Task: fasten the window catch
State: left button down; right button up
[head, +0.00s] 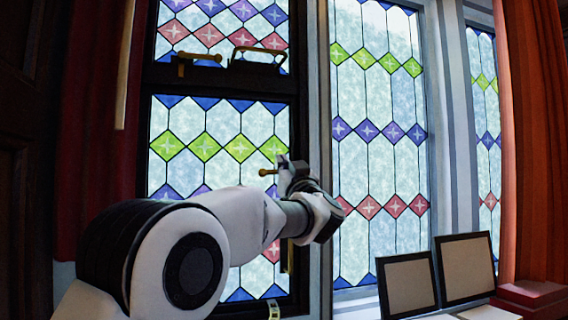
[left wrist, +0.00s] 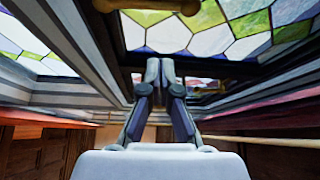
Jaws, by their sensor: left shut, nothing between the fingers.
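The window has a dark frame (head: 222,84) with leaded coloured panes. A brass fitting (head: 184,62) that looks like a catch sits on the dark crossbar between the upper and lower panes, left of a brass bar handle. I cannot tell whether it is fastened. The gripper is shut and empty, in front of the lower pane's right side. In the left wrist view its fingers (left wrist: 160,68) meet, below a brass bar (left wrist: 146,5).
The bar handle (head: 257,58) is on the crossbar. Another brass piece (head: 290,256) shows low on the right frame edge, partly behind my arm. A red curtain (head: 95,150) hangs left and an orange one (head: 538,140) right. Two framed boards (head: 408,284) (head: 465,268) stand lower right.

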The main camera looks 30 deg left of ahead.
pick_arm(q)
jog(key=s+r+p+x, duration=0.1)
jog(key=p+x, duration=0.2)
jog(key=x, duration=0.3)
jog(key=f, duration=0.1)
jog(key=w+f, duration=0.1)
jog(key=f, duration=0.2)
jog(key=shift+w+a+f+p, duration=0.2)
jog(key=shift+w+f+p, duration=0.05)
jog(key=shift+p, duration=0.05)
jog(key=shift+a, duration=0.15)
